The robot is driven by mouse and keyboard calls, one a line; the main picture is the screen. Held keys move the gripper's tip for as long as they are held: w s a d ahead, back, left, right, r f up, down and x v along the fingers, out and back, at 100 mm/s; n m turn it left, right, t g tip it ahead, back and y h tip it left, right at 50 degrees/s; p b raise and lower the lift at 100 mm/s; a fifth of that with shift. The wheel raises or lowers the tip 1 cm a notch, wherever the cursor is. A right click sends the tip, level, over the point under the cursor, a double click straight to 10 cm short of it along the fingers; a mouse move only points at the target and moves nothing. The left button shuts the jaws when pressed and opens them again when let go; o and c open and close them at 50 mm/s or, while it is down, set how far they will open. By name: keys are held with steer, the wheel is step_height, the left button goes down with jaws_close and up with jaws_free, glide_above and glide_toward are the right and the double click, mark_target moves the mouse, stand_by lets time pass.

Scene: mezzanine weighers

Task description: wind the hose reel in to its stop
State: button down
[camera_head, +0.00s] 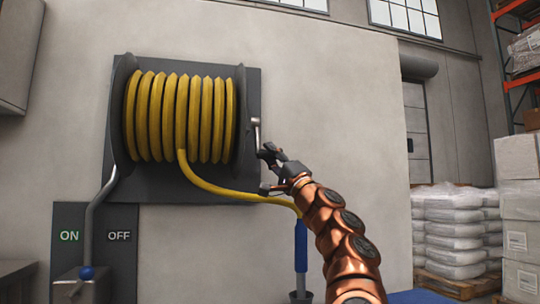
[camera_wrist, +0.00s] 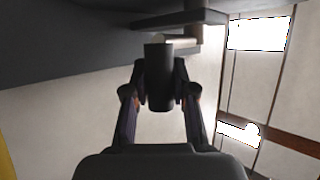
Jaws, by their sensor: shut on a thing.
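The hose reel (camera_head: 242,90) is a dark drum on a dark wall plate, wound with several turns of yellow hose (camera_head: 181,115). The crank (camera_head: 256,132) is a light metal arm at the drum's right side. My gripper (camera_head: 266,154) is at the crank's lower end, right of the reel. In the wrist view its fingers are shut around the dark cylindrical crank grip (camera_wrist: 159,62). In the head view the gripper mostly hides the grip.
An ON/OFF plate (camera_head: 118,262) and a pipe with a blue-knobbed lever (camera_head: 86,272) are at lower left. Stacked white sacks (camera_head: 450,235) and boxes (camera_head: 518,215) stand at right. The wall right of the reel is bare.

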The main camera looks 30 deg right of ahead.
steer(key=shift+f, duration=0.15)
steer(key=c, duration=0.9)
jaws_free()
steer(key=shift+d+f, duration=0.15)
steer(key=shift+s+d+f+m, duration=0.1)
steer(key=shift+d+f+m, duration=0.05)
steer(key=shift+d+m, duration=0.15)
steer(key=shift+s+f, duration=0.1)
steer(key=shift+s+f, duration=0.15)
steer(key=shift+f, duration=0.05)
steer(key=shift+s+a+f, duration=0.1)
steer(key=shift+s+a, duration=0.1)
steer(key=shift+s, duration=0.35)
